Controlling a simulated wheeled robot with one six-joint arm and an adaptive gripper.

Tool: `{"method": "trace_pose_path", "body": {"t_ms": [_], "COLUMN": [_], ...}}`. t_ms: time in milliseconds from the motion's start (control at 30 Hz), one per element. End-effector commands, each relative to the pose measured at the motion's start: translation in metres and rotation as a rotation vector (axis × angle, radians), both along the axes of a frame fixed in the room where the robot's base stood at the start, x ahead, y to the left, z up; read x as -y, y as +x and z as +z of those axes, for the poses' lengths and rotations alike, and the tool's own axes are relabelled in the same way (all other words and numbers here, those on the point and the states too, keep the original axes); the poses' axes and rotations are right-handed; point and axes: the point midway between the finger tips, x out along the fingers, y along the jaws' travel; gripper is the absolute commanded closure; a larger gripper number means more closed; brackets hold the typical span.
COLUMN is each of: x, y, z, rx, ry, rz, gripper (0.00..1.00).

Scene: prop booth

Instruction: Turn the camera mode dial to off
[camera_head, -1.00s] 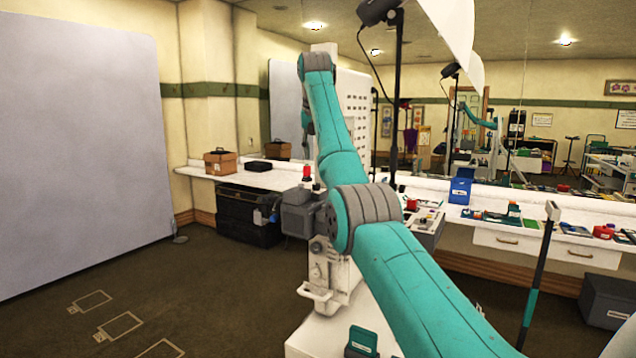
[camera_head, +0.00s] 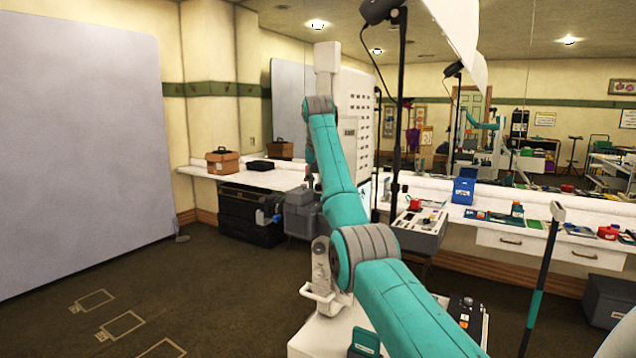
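I cannot pick out the camera mode dial for certain in the head view. A grey control box (camera_head: 418,236) with a red button and small controls on its sloped top stands by the bench, right of my arm. A dark box (camera_head: 466,318) with round knobs on top shows at the lower right, partly behind my arm. Labels on both are too small to read. My teal arm rises from the lower right to a grey joint at upper centre. My gripper cannot be made out; it seems hidden behind the arm, so its fingers are not seen.
A white bench (camera_head: 450,205) runs along the mirrored wall, with a blue container (camera_head: 464,190) and small items. A black light stand (camera_head: 397,120) rises behind my arm. A dark pole (camera_head: 540,280) stands at right.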

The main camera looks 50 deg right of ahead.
Motion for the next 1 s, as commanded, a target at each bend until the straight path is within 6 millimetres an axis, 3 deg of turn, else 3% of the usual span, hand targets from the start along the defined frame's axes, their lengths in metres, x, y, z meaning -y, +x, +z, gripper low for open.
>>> {"method": "trace_pose_path", "body": {"t_ms": [167,333,1000], "x": [0.0002,0.0001,0.0011], "y": [-0.0001,-0.0001,-0.0013], "z": [0.0,0.0001,-0.0001], "rx": [0.0,0.0,0.0], "ry": [0.0,0.0,-0.006], "rz": [0.0,0.0,0.193], "gripper": [0.64,1.0,1.0]}}
